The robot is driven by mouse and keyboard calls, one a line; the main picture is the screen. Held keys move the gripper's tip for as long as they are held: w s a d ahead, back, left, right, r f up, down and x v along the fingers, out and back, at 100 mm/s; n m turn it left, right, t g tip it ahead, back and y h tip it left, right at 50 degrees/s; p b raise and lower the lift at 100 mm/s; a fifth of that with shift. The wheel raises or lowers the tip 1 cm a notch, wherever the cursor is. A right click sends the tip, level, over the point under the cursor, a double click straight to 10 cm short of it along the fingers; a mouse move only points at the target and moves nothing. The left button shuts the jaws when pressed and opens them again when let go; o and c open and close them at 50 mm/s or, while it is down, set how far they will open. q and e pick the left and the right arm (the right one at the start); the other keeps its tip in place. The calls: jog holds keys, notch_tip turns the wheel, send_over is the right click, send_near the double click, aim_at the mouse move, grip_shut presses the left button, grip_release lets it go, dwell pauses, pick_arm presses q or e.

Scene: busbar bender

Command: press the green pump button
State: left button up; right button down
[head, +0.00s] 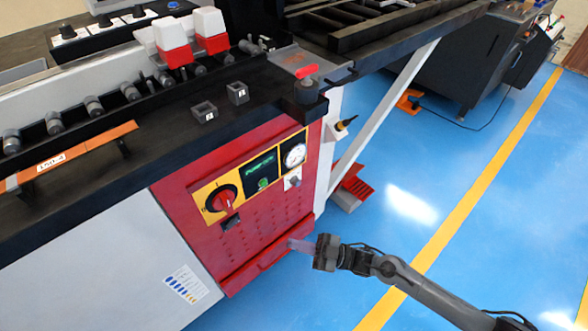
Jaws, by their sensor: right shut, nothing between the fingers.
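A small round green button (263,184) sits on the yellow-framed control panel of the red cabinet (212,255), just below a dark display (262,168) with green text. My right gripper (294,244) is shut and empty. It shows in front of the lower right part of the red cabinet, below and to the right of the green button, and clearly apart from it in the picture. Its arm comes in from the lower right. Nothing covers the green button. My left gripper is not in view.
A red rotary switch (226,199) is left of the display, and a round gauge (295,155) is right of it. A red pedal (355,187) lies by the white leg. Blue floor is free at right.

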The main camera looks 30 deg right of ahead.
aim_at(263, 183)
pick_arm(q)
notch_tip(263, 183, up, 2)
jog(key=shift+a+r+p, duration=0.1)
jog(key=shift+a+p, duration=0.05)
jog(key=shift+p, duration=0.6)
pick_arm(e)
jog(key=w+d+r+n+g, duration=0.1)
jog(key=w+d+r+n, duration=0.1)
jog(key=w+r, duration=0.2)
notch_tip(263, 183, up, 3)
jog(key=shift+w+d+r, duration=0.2)
jog(key=shift+d, duration=0.05)
pick_arm(q)
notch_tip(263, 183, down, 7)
jog(key=b, duration=0.6)
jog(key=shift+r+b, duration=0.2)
jog(key=shift+b, duration=0.1)
pick_arm(e)
jog(key=w+a, duration=0.2)
jog(key=w, duration=0.6)
jog(key=shift+w+a, duration=0.2)
jog(key=shift+w, duration=0.05)
